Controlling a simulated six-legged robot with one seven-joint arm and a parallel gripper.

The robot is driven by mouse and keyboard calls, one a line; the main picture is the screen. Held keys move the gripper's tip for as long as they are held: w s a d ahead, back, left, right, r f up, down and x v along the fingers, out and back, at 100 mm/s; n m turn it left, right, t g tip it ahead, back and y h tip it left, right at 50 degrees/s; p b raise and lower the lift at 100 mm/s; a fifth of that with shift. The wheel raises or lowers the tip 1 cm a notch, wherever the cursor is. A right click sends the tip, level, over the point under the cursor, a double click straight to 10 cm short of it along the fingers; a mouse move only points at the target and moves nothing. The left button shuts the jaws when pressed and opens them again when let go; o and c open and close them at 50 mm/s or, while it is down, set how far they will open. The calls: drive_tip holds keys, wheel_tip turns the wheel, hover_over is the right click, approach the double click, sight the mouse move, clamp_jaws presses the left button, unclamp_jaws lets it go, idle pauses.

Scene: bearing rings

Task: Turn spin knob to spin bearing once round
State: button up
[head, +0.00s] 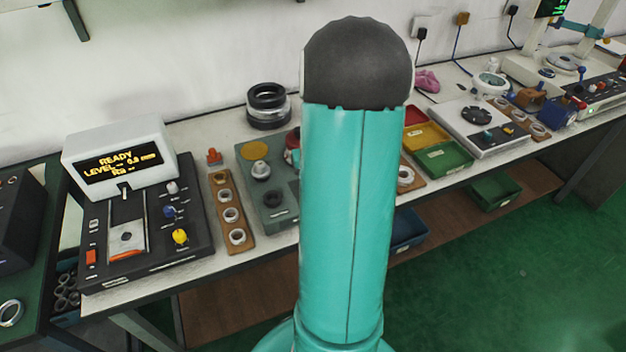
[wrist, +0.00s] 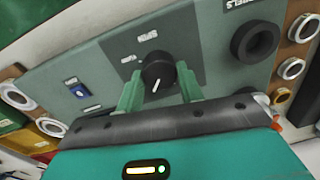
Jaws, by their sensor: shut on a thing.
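The spin knob (wrist: 157,70) is black and round, with a white pointer mark, on a grey-green panel (wrist: 110,60) in the wrist view. A label reading SPIN, upside down, stands beside it. My gripper (wrist: 158,88) has its two green fingers on either side of the knob and is shut on it. The mark points toward my gripper's body. A black ring (wrist: 255,42) lies on the panel to the right; I cannot tell whether it is the bearing to spin. In the head view my arm hides the gripper and knob; part of the panel (head: 248,185) shows left of it.
A wooden strip with several rings (head: 222,187) lies left of the panel. Stacked black rings (head: 267,105) stand behind. A display unit (head: 150,230) reading READY is at left. Red, yellow and green bins (head: 440,160) are right of my arm. A blue switch (wrist: 80,90) is left of the knob.

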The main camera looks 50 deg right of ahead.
drive_tip(key=m, duration=0.4)
drive_tip(key=shift+m, duration=0.3)
drive_tip(key=m, duration=0.3)
drive_tip(key=shift+s+m, duration=0.1)
drive_tip(key=shift+m, duration=0.3)
drive_tip(key=m, duration=0.4)
drive_tip(key=shift+h, duration=0.3)
drive_tip(key=shift+s+m, duration=0.1)
drive_tip(key=shift+m, duration=1.8)
drive_tip(key=o, duration=1)
